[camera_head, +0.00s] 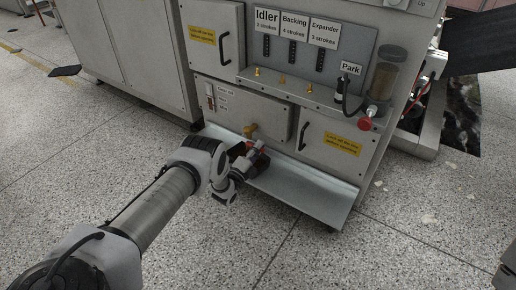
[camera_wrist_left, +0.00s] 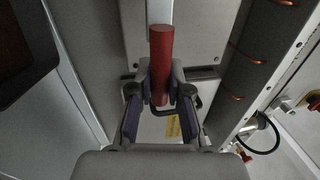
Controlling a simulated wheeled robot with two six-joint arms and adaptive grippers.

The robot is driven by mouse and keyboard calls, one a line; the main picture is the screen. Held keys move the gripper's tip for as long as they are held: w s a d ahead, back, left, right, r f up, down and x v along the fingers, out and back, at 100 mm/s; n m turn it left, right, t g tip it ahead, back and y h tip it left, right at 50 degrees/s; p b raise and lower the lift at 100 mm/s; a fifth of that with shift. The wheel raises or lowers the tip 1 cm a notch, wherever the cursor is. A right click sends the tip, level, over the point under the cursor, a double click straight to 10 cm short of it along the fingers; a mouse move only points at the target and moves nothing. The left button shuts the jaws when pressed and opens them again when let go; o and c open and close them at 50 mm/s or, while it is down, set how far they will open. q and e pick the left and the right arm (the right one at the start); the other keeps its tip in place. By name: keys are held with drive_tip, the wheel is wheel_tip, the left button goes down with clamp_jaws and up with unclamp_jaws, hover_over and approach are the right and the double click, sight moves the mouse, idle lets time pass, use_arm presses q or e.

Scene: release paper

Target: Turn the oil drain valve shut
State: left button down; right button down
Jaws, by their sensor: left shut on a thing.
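The oil drain valve's red handle (camera_head: 257,148) shows low on the front of the grey machine, just above the sloping metal tray. In the left wrist view the red handle (camera_wrist_left: 161,45) is a smooth cylinder on a pale metal bar. My left gripper (camera_head: 246,160) is shut on this handle, with one finger on each side of it in the left wrist view (camera_wrist_left: 160,88). The gripper and wrist partly hide the valve in the head view. A brass fitting (camera_head: 250,130) sits on the panel just above. My right gripper is not in view.
The metal tray (camera_head: 315,190) juts out below the machine panel. A black door handle (camera_head: 303,137), a shelf with small brass knobs (camera_head: 282,80) and a red knob (camera_head: 365,124) stick out nearby. The speckled floor (camera_head: 320,255) in front is mostly clear.

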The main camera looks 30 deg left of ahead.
use_arm(q)
drive_tip(key=shift+f, duration=0.1)
drive_tip(key=c, duration=1.1)
unclamp_jaws()
drive_tip(key=d+v, duration=0.1)
drive_tip(key=v, duration=1.1)
drive_tip(key=shift+a, duration=0.45)
